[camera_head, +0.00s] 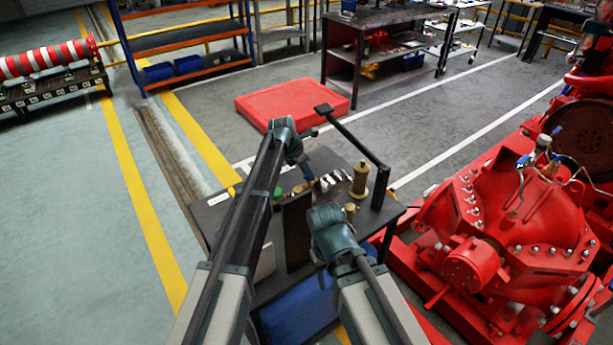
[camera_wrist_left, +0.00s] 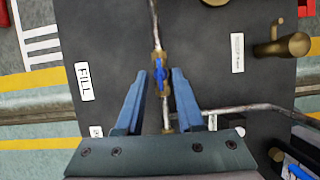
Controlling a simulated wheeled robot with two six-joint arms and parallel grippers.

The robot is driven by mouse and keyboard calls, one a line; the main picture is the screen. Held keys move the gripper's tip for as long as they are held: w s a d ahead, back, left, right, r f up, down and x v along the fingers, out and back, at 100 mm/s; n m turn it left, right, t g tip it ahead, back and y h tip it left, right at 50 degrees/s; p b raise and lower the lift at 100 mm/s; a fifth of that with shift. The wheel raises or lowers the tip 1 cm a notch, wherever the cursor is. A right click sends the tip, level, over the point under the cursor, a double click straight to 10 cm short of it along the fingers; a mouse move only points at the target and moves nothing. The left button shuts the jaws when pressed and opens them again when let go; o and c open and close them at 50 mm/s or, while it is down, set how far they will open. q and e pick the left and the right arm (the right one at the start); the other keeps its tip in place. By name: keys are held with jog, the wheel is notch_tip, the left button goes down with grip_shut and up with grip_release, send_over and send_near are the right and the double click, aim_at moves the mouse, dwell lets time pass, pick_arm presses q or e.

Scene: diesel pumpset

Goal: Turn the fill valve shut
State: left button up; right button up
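The fill valve (camera_wrist_left: 160,76) shows in the left wrist view as a small brass body with a blue handle, set in a thin metal pipe. Its handle lies roughly along the pipe. A white label reading FILL (camera_wrist_left: 84,81) is on the dark panel to its left. My left gripper (camera_wrist_left: 159,72) is open, with one blue-grey finger on each side of the valve. Gaps show between the fingers and the handle. In the head view my left gripper (camera_head: 308,173) is over the dark bench, and the valve cannot be made out. My right gripper's fingers are not visible.
A brass cylinder (camera_head: 360,180) stands on the bench (camera_head: 388,212); a brass fitting (camera_wrist_left: 286,46) shows at right in the wrist view. The red pumpset (camera_head: 490,235) is close on the right. A red mat-like block (camera_head: 280,103) lies beyond the bench.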

pick_arm(q)
jog(key=shift+c, duration=0.2)
grip_shut()
dwell(0.3)
jog(key=m, duration=0.2)
jog(key=m+g, duration=0.1)
jog(key=m, duration=0.1)
jog(key=shift+w+a+g, duration=0.1)
jog(key=shift+w+g, duration=0.2)
jog(key=m+g, duration=0.1)
jog(key=m, duration=0.3)
jog(key=shift+w+m+g+h, duration=0.2)
jog(key=shift+m+g+h, duration=0.2)
jog(key=m, duration=0.2)
jog(key=m+g, duration=0.1)
jog(key=m, duration=0.1)
jog(key=shift+w+g+y, duration=0.2)
jog(key=shift+g+y, duration=0.1)
jog(key=m+g+y, duration=0.1)
jog(key=m, duration=0.3)
jog(key=shift+d, duration=0.2)
jog(key=shift+m, duration=0.5)
